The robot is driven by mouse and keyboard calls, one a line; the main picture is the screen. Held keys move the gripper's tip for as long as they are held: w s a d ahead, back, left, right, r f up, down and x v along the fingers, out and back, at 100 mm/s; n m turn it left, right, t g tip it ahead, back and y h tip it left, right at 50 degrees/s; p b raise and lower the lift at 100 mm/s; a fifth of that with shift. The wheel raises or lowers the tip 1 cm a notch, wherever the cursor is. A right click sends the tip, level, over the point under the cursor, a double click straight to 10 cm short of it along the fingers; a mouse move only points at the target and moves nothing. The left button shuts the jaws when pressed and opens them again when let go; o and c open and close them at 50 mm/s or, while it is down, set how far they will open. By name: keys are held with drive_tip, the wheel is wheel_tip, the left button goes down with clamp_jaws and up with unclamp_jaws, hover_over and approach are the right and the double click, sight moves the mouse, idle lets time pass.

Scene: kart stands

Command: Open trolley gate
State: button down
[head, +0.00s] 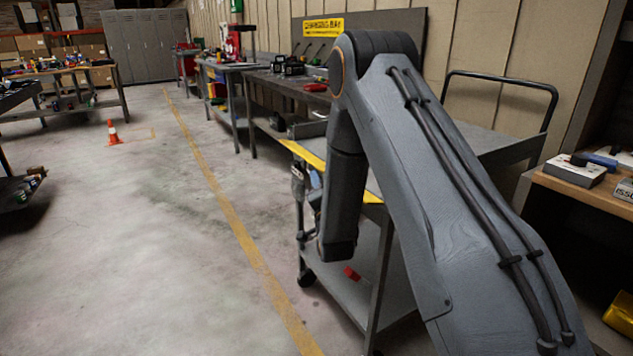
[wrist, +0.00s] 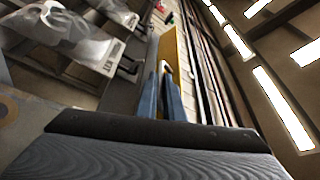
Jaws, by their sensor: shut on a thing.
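The grey trolley (head: 485,140) stands at the right in the head view, partly hidden behind my arm. Its yellow gate (head: 303,153) shows as a slanting strip along the near left end of the top deck. In the wrist view the yellow gate (wrist: 181,62) rises beyond and between my blue fingers. My gripper (wrist: 162,90) is shut on the gate, with a finger at each side of it. In the head view my gripper (head: 313,181) is mostly hidden by my forearm, just below the strip. The exact place of contact is hard to see.
A red block (head: 351,272) lies on the trolley's lower shelf. A workbench (head: 275,85) stands behind the trolley, and another bench (head: 600,190) is at the right. Open floor lies to the left, with a yellow line and an orange cone (head: 113,133).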

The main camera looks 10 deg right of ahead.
drive_tip(key=c, duration=1.9)
unclamp_jaws()
drive_tip(key=s+f, duration=0.1)
drive_tip(key=s, duration=0.6)
drive_tip(key=shift+s+f, duration=0.2)
drive_tip(key=shift+s, duration=0.15)
drive_tip(key=shift+a, duration=0.1)
drive_tip(key=shift+c, duration=0.4)
